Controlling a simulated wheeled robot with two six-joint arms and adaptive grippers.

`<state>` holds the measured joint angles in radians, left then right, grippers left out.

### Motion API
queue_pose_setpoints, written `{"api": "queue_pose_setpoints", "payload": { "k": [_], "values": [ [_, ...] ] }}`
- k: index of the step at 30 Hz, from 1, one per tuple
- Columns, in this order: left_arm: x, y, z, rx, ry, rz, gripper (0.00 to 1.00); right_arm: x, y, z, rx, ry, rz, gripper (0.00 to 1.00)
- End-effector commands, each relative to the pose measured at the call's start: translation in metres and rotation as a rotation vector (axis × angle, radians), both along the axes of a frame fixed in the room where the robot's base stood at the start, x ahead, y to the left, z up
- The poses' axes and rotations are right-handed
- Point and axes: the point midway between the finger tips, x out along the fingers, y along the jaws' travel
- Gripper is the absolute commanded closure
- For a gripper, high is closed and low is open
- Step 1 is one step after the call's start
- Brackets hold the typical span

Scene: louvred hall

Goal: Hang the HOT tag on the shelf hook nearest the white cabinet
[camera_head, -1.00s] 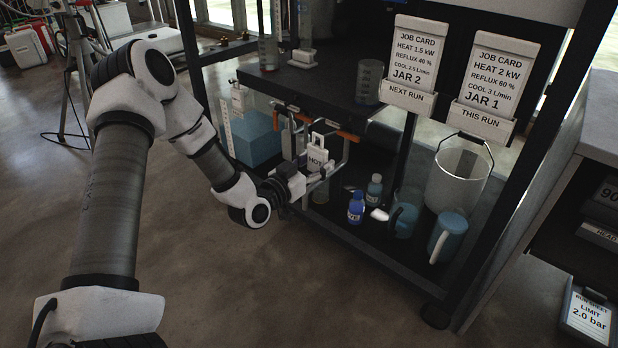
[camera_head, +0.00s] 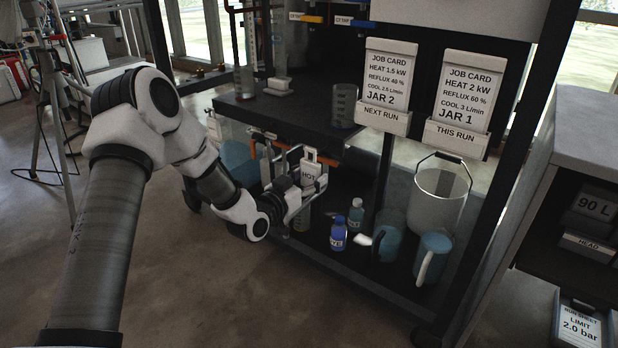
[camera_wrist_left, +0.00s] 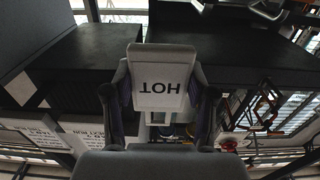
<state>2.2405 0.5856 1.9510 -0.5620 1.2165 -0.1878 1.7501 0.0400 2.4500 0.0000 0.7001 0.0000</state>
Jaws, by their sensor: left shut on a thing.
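The white HOT tag (camera_head: 309,173) is held upright in my left gripper (camera_head: 297,192), in front of the dark shelf unit, just below its middle shelf (camera_head: 285,112). In the left wrist view the tag (camera_wrist_left: 160,78) sits between the two fingers, its lettering upside down. My left gripper is shut on it. An orange bar (camera_head: 337,162) shows behind the tag under the shelf. I cannot make out the individual shelf hooks. A pale cabinet (camera_head: 585,125) stands at the right edge. My right gripper is not in view.
The lower shelf holds a blue bottle (camera_head: 338,237), a grey-blue bottle (camera_head: 355,215), blue mugs (camera_head: 433,258) and a clear bucket (camera_head: 440,195). Two job cards (camera_head: 389,85) hang above.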

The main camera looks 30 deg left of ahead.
Motion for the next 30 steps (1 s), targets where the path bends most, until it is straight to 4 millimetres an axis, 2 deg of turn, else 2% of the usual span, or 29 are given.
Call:
{"api": "queue_pose_setpoints", "payload": {
  "k": [13,30],
  "values": [
    [0.001,0.000,-0.001,0.001,0.000,0.000,1.00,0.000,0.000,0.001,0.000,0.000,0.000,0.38],
    [0.034,-0.002,-0.002,0.002,0.001,-0.001,1.00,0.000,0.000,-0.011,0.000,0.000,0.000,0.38]
  ]
}}
